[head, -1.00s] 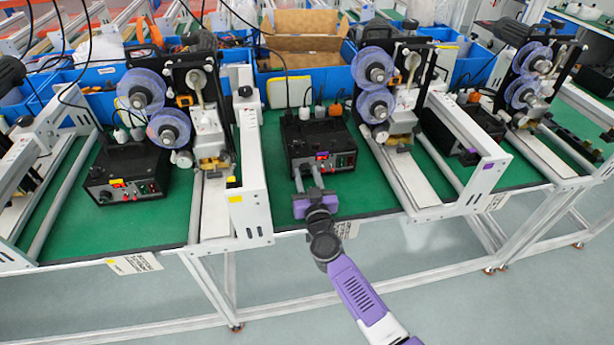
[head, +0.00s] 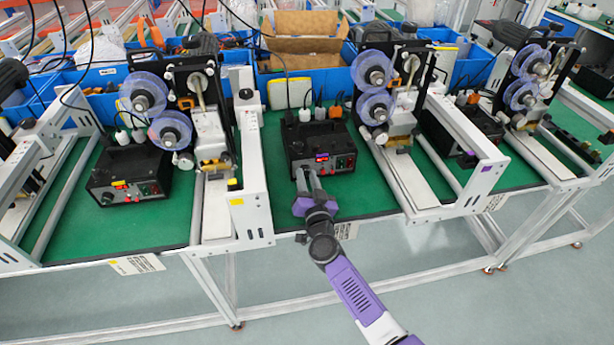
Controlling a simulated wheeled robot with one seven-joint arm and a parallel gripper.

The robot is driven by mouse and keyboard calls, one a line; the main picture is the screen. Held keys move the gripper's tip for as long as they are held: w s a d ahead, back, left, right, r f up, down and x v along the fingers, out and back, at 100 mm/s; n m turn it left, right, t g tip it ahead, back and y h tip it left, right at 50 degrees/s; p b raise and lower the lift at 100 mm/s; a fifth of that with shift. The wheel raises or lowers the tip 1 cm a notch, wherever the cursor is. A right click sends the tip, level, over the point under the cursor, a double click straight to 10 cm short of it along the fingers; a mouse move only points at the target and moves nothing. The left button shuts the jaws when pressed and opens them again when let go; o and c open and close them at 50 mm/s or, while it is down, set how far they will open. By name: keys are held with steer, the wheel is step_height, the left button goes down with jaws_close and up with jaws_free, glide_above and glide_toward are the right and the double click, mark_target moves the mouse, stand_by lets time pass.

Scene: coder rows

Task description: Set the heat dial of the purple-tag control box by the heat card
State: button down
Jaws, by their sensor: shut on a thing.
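The control box (head: 322,140) in the middle station is black, with a lit red display (head: 322,156) and a small purplish tag beside it on its front. My gripper (head: 306,172) reaches up from below to the lower left of that front. Its fingers are shut on the heat dial, which they mostly hide, so I cannot read the dial's setting. A pale card (head: 346,230) hangs at the table's front edge below this box, partly beside my wrist. Its print is too small to read.
Similar black boxes stand at the left (head: 130,172) and right (head: 468,130). White rail frames (head: 252,165) and reel machines with blue spools (head: 374,75) flank the middle box. Blue bins (head: 335,80) line the back. Green mat (head: 365,195) is clear before the box.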

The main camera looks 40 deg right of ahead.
stand_by(0.3)
steer(key=c, duration=1.4)
jaws_free()
steer(key=shift+c, duration=0.2)
steer(key=shift+s, duration=0.1)
steer(key=shift+p+v, duration=0.55)
steer(key=shift+v, duration=3.3)
